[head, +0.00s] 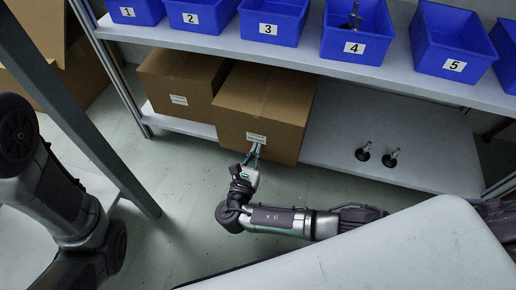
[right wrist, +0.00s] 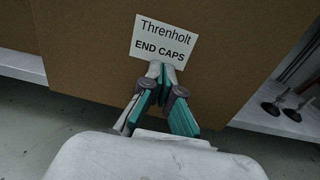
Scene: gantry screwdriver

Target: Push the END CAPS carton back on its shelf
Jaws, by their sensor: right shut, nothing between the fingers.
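The END CAPS carton (head: 268,104) is a brown box on the lower shelf. Its front sticks out past the shelf's front edge, farther than the carton to its left. Its white label (right wrist: 163,42) reads "Threnholt END CAPS" in the right wrist view. My right gripper (head: 256,150) is shut and empty, with its fingertips at the carton's front face just below the label. In the right wrist view the fingertips (right wrist: 161,68) overlap the label's lower edge; I cannot tell whether they touch. My left gripper is not in view; only my left arm shows.
Another brown carton (head: 178,82) stands left of the END CAPS carton. Two dark-based metal parts (head: 376,157) stand on the lower shelf (head: 420,128) to the right. Numbered blue bins (head: 273,18) line the upper shelf (head: 225,42). A grey post (head: 85,125) crosses at left.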

